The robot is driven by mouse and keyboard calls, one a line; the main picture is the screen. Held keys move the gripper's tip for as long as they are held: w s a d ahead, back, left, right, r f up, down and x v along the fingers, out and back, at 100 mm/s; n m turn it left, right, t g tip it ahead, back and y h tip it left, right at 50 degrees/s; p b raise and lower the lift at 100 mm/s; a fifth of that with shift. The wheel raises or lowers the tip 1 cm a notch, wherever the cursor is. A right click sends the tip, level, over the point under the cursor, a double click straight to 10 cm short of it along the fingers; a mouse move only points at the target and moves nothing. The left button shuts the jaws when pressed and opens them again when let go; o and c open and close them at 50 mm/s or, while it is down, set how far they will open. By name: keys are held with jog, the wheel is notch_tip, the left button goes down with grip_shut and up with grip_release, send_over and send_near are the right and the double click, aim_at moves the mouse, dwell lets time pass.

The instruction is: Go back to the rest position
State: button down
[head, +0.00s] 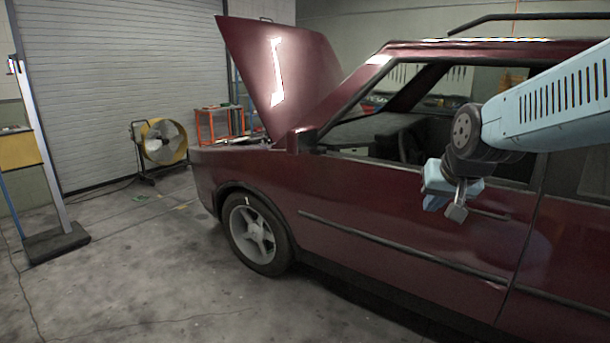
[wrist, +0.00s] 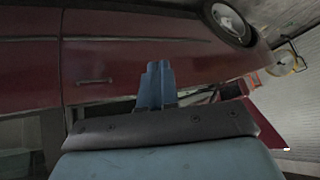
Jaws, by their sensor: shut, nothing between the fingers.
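My gripper (head: 457,205) shows at the right of the head view, at the end of my light blue arm. It is in front of the dark red car's (head: 390,232) front door, near the door handle (head: 490,213). Its fingers are together with nothing between them. In the wrist view my gripper (wrist: 156,68) points away from the camera, its blue fingers closed against the car's side (wrist: 120,50) beyond. I cannot tell the exact gap between the fingertips and the door.
The car's hood (head: 278,72) is raised and its front door window is open. A yellow fan (head: 163,141) stands by the roller shutter (head: 125,85). A post on a dark base (head: 56,243) stands at the far left.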

jog(key=s+a+n+g, duration=0.1)
jog(key=s+a+n, duration=0.1)
jog(key=s, duration=1.2)
jog(key=shift+a+r+g, duration=0.25)
jog(key=shift+r+g, duration=0.15)
